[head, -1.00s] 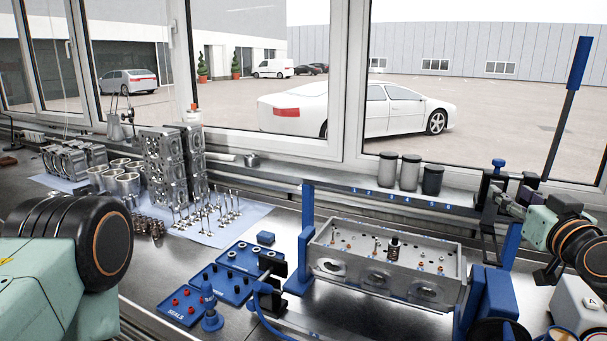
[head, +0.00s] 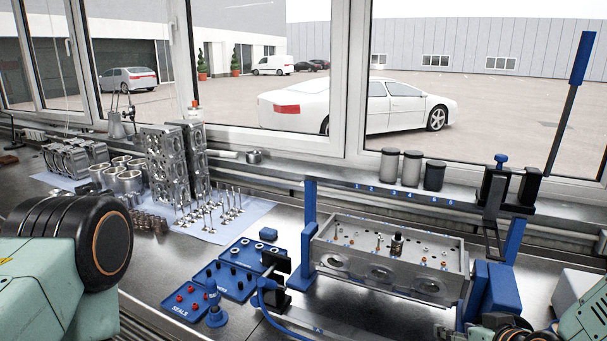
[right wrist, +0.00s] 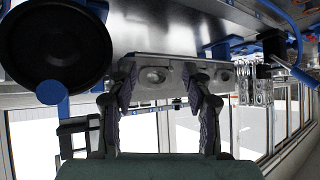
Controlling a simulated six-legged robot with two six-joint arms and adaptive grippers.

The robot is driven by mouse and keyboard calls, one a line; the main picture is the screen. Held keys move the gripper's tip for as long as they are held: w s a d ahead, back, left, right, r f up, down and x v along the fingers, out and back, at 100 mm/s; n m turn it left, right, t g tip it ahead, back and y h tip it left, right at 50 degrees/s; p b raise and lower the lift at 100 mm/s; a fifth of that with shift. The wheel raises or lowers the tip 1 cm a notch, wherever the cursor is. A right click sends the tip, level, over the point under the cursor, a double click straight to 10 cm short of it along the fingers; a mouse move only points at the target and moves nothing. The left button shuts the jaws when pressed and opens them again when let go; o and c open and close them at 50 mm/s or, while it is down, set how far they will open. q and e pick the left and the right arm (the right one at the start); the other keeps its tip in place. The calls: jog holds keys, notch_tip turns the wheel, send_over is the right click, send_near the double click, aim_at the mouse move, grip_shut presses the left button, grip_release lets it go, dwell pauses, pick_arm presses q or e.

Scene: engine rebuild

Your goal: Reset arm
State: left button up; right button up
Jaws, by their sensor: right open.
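My right gripper (right wrist: 159,78) is open and empty in the right wrist view, with its two dark fingers spread. The grey metal block (right wrist: 155,76) shows beyond and between the fingers; I cannot tell the distance. In the head view my right arm is low at the bottom right, and its gripper (head: 446,332) is only partly seen at the lower edge, in front of the block (head: 390,258). The block sits in a blue fixture (head: 307,235) with small parts on its top. My left arm is at the left edge; its gripper is out of view.
Blue trays (head: 225,280) with small parts lie left of the block. Valves (head: 212,215) stand on a pale sheet behind them. Three dark-lidded canisters (head: 411,168) stand on the sill. A black stand (head: 493,190) is at the right. A white box (head: 578,290) is near the right edge.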

jog(key=s+a+f+g, duration=0.25)
jog(key=s+f, duration=0.35)
jog(key=s, duration=0.4)
jog(key=s+a+f+g, duration=0.2)
jog(key=s+f+g, duration=0.3)
jog(key=s, duration=0.6)
jog(key=s+a+f+g, duration=0.2)
jog(key=s+f+g, duration=0.1)
jog(key=s+f, duration=0.6)
notch_tip(320, 180, down, 17)
jog(key=s+h+b, duration=0.1)
jog(key=b, duration=1.7)
jog(key=shift+s+d, duration=0.2)
jog(key=shift+s, duration=0.2)
jog(key=shift+f, duration=0.1)
